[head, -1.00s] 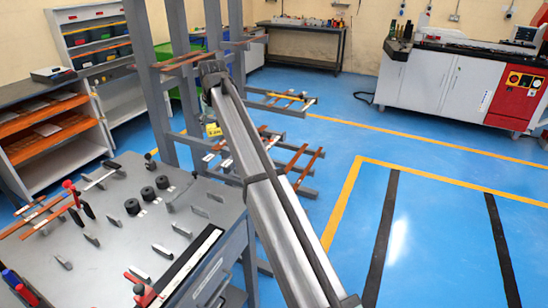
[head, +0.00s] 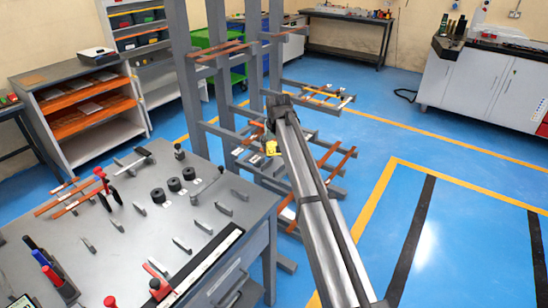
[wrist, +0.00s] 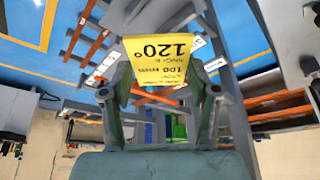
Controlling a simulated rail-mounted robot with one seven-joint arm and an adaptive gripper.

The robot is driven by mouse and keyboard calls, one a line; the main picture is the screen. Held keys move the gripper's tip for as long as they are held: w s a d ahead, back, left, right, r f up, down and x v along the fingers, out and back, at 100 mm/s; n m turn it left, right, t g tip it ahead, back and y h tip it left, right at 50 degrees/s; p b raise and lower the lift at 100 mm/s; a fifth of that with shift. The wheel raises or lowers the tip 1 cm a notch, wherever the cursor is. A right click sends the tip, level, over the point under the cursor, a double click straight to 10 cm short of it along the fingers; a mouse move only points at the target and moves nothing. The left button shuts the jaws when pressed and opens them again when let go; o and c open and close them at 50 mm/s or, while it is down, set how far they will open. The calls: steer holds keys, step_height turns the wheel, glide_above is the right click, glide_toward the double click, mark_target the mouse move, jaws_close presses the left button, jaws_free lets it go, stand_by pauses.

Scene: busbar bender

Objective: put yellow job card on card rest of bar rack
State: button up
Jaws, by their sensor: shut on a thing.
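The yellow job card (head: 271,148) is at the tip of my arm, in front of the bar rack. In the wrist view the card (wrist: 158,60) is held between the two fingers of my gripper (wrist: 162,84), with its print upside down. My gripper (head: 268,136) is shut on the card. The bar rack (head: 183,85) has grey uprights and side arms carrying copper bars. The card is in the air beside the rack's lower arms. I cannot make out the card rest; my arm and the card hide part of the rack.
A grey worktable (head: 130,235) with pegs, black rollers and red-handled tools stands at front left. A shelf unit (head: 60,125) is behind it. A white cabinet (head: 470,85) stands at back right. The blue floor (head: 370,200) right of my arm is clear.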

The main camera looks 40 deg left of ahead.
steer(key=shift+f+p, duration=0.6)
steer(key=shift+f, duration=2.85)
steer(key=shift+f, duration=0.1)
steer(key=o, duration=1)
